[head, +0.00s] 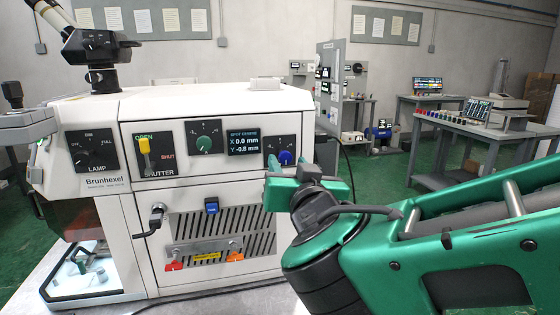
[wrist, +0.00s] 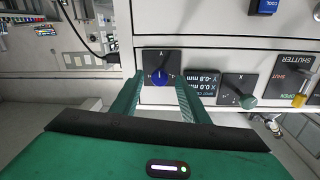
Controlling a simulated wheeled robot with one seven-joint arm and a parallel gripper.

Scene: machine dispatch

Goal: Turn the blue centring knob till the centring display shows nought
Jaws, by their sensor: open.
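The blue centring knob (head: 285,157) sits on a dark square dial plate marked Y, at the right end of the machine's front panel. It also shows in the wrist view (wrist: 160,77), which is upside down. The centring display (head: 243,141) left of it reads X 0.0 mm and Y -0.8 mm; it shows inverted in the wrist view (wrist: 203,83). My green gripper (head: 302,174) is open and empty in front of the knob. In the wrist view its fingers (wrist: 160,88) lie either side of the knob; I cannot tell whether they reach around it.
A green X knob (head: 204,143) is left of the display, with the yellow shutter lever (head: 145,152) and lamp dial (head: 95,152) beyond. Below are a blue cooling switch (head: 211,206) and vent slots. Benches with instruments stand at the back right.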

